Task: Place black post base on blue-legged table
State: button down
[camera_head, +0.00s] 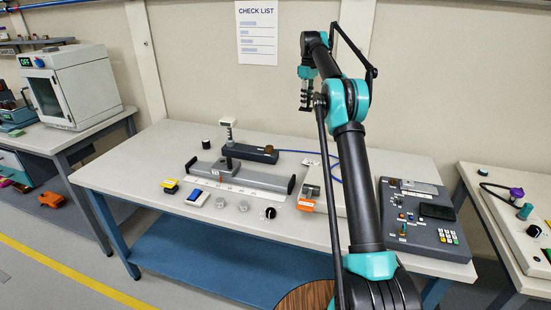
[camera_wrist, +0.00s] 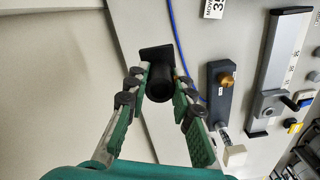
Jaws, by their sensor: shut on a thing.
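The black post base (camera_wrist: 158,80), a dark cylinder on a squarish plate, is between the two green-and-grey fingers of my gripper (camera_wrist: 160,92) in the wrist view. The fingers are shut on it. In the head view my gripper (camera_head: 306,96) hangs in front of the wall, above the back part of the blue-legged table (camera_head: 140,160). The post base is small and dark at the fingertips there, hard to make out. The table has a pale top, blue legs and a blue lower shelf. In the wrist view the pale tabletop (camera_wrist: 200,40) lies beyond the post base.
A rail with a ruler (camera_head: 245,178), a dark bar with a brass knob (camera_head: 250,153) and a small black cylinder (camera_head: 207,144) stand on the table. A control panel (camera_head: 420,210) is at right. A blue cable (camera_head: 310,153) crosses the back. The left end is clear.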

notch_tip(320, 180, down, 20)
jog(key=shift+r, duration=0.2)
dwell(0.4)
jog(key=c, duration=1.3)
grip_release()
jog(key=shift+f, duration=0.1)
notch_tip(320, 180, up, 12)
